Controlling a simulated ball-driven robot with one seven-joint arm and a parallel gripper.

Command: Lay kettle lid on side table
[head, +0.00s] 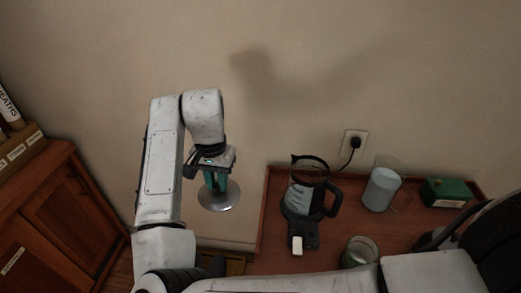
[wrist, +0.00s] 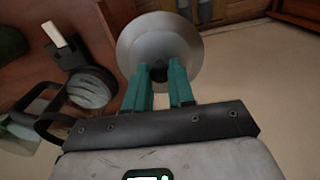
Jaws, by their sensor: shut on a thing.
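The kettle lid (head: 218,199) is a round silvery metal disc. In the wrist view the lid (wrist: 158,40) shows its broad grey face with a dark knob. My gripper (head: 215,183) has teal fingers shut on that knob, and they also show in the wrist view (wrist: 158,75). The lid hangs in the air left of a reddish-brown wooden table top (head: 268,220). A glass kettle (head: 298,200) with a black handle stands on this table, apart from the lid. I cannot tell whether this table or the cabinet at left is the side table.
A wooden cabinet (head: 60,220) stands at far left with boxes and a rolled paper on it. The table also holds a pale cylinder (head: 381,189), a green box (head: 446,191) and a glass jar (head: 359,252). A wall outlet (head: 354,143) with a plugged cord is behind.

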